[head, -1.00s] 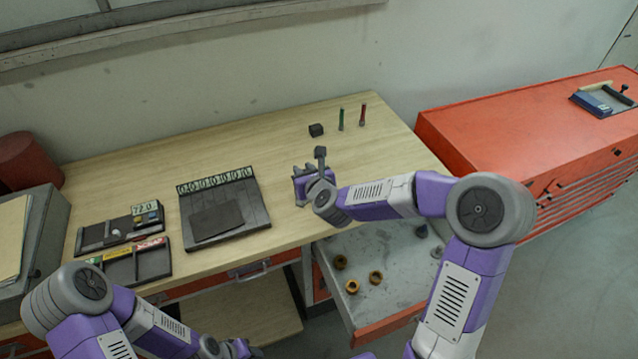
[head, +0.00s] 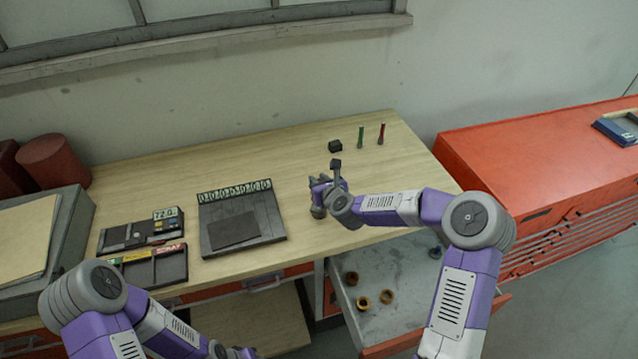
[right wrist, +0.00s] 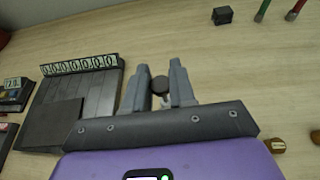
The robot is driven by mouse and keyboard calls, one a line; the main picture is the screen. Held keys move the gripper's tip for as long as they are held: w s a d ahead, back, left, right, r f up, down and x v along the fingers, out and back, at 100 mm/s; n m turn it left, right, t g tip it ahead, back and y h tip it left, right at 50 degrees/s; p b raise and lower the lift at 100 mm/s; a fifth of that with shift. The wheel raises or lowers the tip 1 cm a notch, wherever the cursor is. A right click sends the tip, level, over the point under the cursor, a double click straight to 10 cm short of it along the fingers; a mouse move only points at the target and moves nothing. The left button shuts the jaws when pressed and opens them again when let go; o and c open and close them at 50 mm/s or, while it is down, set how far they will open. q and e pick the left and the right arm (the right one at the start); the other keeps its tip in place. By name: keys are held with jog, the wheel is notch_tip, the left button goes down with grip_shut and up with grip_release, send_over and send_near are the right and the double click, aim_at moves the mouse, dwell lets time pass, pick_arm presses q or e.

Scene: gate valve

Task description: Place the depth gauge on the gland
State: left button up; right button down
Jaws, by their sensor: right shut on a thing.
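My right gripper (head: 318,186) is over the worktop, right of the number board. In the right wrist view its two grey fingers (right wrist: 159,84) stand on either side of a small dark round-ended piece (right wrist: 160,86), and they are shut on it. Most of this piece is hidden, and I cannot tell for sure that it is the depth gauge. I cannot pick out the gland with certainty. My left gripper (head: 236,351) is at the bottom edge of the head view, small and partly cut off, with its jaws unclear.
A number board (head: 241,223) and smaller trays (head: 140,233) lie left on the worktop (head: 300,150). A black block (head: 335,146), a green tool (head: 361,137) and a red tool (head: 381,134) stand behind my gripper. An open drawer (head: 400,265) holds several brass rings (head: 351,278).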

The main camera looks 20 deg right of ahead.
jog(key=shift+w+f, duration=0.1)
jog(key=shift+f, duration=0.35)
jog(key=shift+f+b, duration=0.15)
jog(key=shift+b, duration=0.15)
jog(key=c, duration=0.9)
grip_release()
